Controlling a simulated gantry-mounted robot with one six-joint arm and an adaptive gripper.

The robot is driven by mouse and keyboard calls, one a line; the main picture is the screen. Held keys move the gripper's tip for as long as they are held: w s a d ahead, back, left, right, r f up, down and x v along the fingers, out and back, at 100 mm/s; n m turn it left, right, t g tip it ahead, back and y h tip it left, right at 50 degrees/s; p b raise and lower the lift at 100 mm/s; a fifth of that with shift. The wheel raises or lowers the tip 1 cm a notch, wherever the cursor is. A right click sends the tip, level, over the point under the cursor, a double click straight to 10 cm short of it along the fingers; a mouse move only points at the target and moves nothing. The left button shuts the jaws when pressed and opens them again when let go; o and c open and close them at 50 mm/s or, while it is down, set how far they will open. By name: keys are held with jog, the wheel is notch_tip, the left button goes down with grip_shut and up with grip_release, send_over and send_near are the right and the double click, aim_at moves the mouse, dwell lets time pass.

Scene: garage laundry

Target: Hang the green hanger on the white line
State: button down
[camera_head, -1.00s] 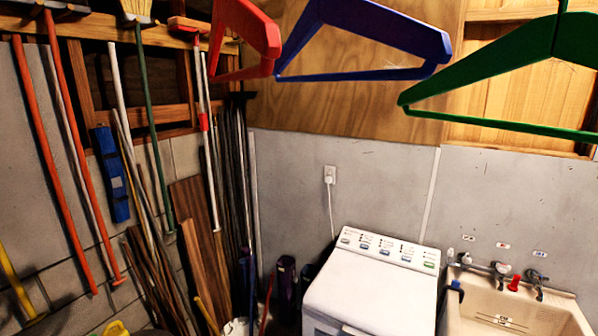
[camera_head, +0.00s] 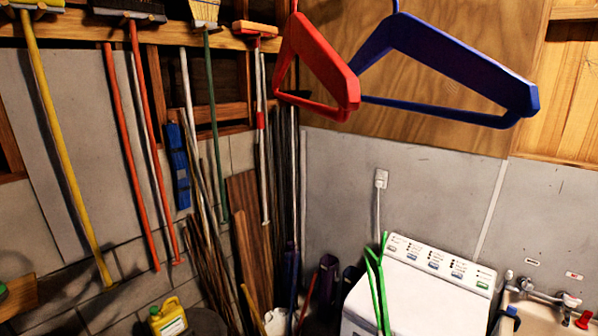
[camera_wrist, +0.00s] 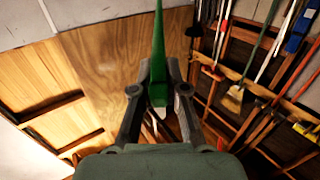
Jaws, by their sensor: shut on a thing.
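The green hanger (camera_head: 377,285) shows nearly edge-on in the head view, low in front of the washing machine. In the wrist view, my gripper (camera_wrist: 158,78) is shut on the green hanger (camera_wrist: 158,50), which stands edge-on between the two fingers. My gripper is out of the head view. A red hanger (camera_head: 318,60) and a blue hanger (camera_head: 445,62) hang at the top of the head view. Their hooks run out of the top of the picture, and I cannot make out the white line.
A white washing machine (camera_head: 410,295) stands at the lower right, beside a sink (camera_head: 545,318). Brooms and poles (camera_head: 65,140) hang along the left wall. A yellow jug (camera_head: 168,318) is at the bottom left. The air below the red and blue hangers is mostly clear.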

jog(key=s+a+f+y, duration=0.1)
jog(key=s+a+f, duration=0.3)
jog(key=a+f, duration=0.1)
jog(key=s+a+f+n+y+p, duration=0.1)
jog(key=s+a+f, duration=0.3)
jog(key=a, duration=0.4)
jog(key=s+a+f, duration=0.4)
jog(key=a+f, duration=0.2)
jog(key=a, duration=0.1)
jog(key=shift+a+n+y, duration=0.15)
jog(key=shift+n+y, duration=0.25)
